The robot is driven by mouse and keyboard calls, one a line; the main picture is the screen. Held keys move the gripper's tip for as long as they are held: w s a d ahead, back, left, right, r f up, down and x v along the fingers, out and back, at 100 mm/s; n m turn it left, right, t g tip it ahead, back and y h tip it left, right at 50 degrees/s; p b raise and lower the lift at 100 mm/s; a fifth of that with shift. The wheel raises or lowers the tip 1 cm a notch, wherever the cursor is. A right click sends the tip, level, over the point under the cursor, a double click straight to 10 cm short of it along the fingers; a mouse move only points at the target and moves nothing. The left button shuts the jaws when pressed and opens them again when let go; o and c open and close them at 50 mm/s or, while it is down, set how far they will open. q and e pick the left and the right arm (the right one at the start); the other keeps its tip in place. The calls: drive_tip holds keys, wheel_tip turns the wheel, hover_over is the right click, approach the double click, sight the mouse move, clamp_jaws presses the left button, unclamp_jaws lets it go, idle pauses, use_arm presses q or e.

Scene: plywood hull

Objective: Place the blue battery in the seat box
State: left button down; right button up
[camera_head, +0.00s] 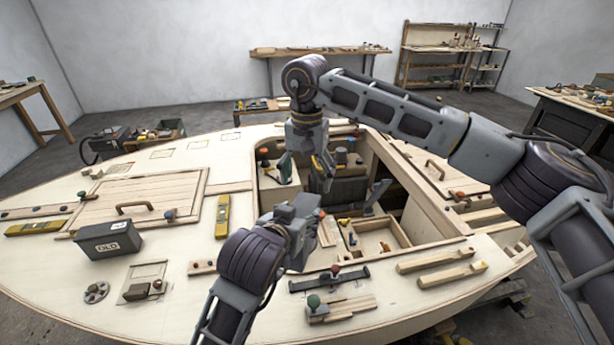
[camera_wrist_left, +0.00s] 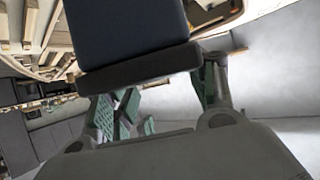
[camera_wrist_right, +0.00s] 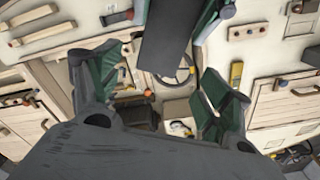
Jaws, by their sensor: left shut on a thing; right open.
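The blue battery (camera_wrist_left: 130,30), a dark blue block with a blackish end, is between my left fingers in the left wrist view. My left gripper (camera_head: 303,212) is shut on it over the near edge of the cockpit opening; the battery is not clearly seen in the head view. My right gripper (camera_head: 322,178) is open, pointing down into the opening. Its green-padded fingers are spread in the right wrist view (camera_wrist_right: 165,85), with a dark slab partly between them that I cannot identify. An open wooden compartment (camera_head: 405,228), possibly the seat box, lies right of my left gripper.
A dark box marked OLD (camera_head: 108,240) stands on the left deck. A wooden hatch (camera_head: 140,197) and a yellow level (camera_head: 222,216) lie near it. Wooden cleats (camera_head: 440,262) are on the right deck. The opening's wooden rim borders both grippers.

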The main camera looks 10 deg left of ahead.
sight(307, 213)
use_arm(q)
drive_tip(key=shift+r, duration=0.1)
use_arm(e)
drive_tip(key=shift+f, duration=0.15)
drive_tip(key=shift+f, duration=5.85)
drive_tip(key=shift+c, duration=0.4)
drive_tip(key=c, duration=1.2)
use_arm(q)
drive_tip(key=shift+c, duration=2)
unclamp_jaws()
use_arm(e)
drive_tip(key=shift+c, duration=0.6)
use_arm(q)
drive_tip(key=shift+r, duration=0.1)
wheel_tip(307, 213, up, 10)
drive_tip(key=shift+f, duration=0.2)
